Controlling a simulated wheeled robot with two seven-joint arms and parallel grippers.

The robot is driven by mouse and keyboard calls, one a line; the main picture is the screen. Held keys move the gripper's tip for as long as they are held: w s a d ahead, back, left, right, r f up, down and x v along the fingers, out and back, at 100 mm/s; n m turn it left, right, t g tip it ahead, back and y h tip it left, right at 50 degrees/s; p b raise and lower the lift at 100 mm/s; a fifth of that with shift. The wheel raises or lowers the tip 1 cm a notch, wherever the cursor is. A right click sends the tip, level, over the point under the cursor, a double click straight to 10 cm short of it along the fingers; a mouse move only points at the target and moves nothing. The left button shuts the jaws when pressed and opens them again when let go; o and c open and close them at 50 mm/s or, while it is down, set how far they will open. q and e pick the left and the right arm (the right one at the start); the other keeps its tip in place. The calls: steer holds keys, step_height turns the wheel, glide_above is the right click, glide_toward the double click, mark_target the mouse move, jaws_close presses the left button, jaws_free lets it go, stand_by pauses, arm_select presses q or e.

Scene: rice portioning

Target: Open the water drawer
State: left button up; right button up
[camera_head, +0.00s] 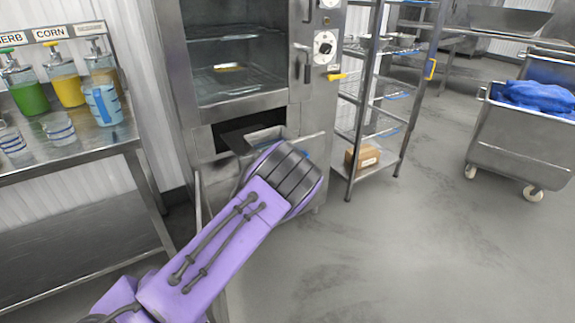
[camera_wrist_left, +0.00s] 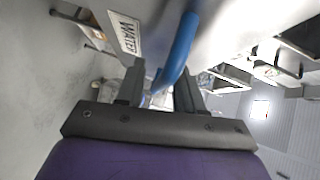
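The steamer cabinet (camera_head: 240,100) stands upright at the centre of the head view. Below its glass door is a dark opening (camera_head: 228,132) with a metal drawer (camera_head: 262,136) in it. The drawer appears to stick out, but my left arm hides much of it. In the left wrist view, a white WATER label (camera_wrist_left: 124,33) and a blue handle (camera_wrist_left: 182,45) show close up. My left gripper (camera_wrist_left: 160,72) has its fingers apart, with the blue handle between or just beyond them, nearer the right finger. Firm contact cannot be told. My right gripper is not in view.
A steel table (camera_head: 75,150) with sauce bottles, a blue-handled jug (camera_head: 102,103) and cups stands at the left. A wire rack (camera_head: 378,120) with a cardboard box (camera_head: 362,158) is right of the cabinet. A wheeled bin (camera_head: 525,135) stands farther right. The floor between is clear.

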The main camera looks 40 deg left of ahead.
arm_select(q)
steer(key=shift+w+d, duration=0.1)
steer(key=shift+d, duration=0.05)
steer(key=v, duration=1)
steer(key=shift+s+b, duration=0.3)
steer(key=s+d+f+n+g+p, duration=0.1)
steer(key=s+d+f+n+g, duration=0.15)
steer(key=s+f+n, duration=0.55)
steer(key=s+d+f+n+g, duration=0.2)
steer(key=s+f+n+g, duration=0.3)
steer(key=s+f, duration=0.4)
steer(key=s+d+f+n+g+h, duration=0.1)
steer(key=s+d+f+n+g, duration=0.1)
steer(key=s, duration=0.8)
steer(key=s+d+f+n+g+h+p, duration=0.1)
steer(key=s+d+f, duration=0.4)
steer(key=s, duration=0.5)
steer(key=d+n+g+h, duration=0.1)
steer(key=n, duration=0.1)
steer(key=shift+f+n, duration=0.3)
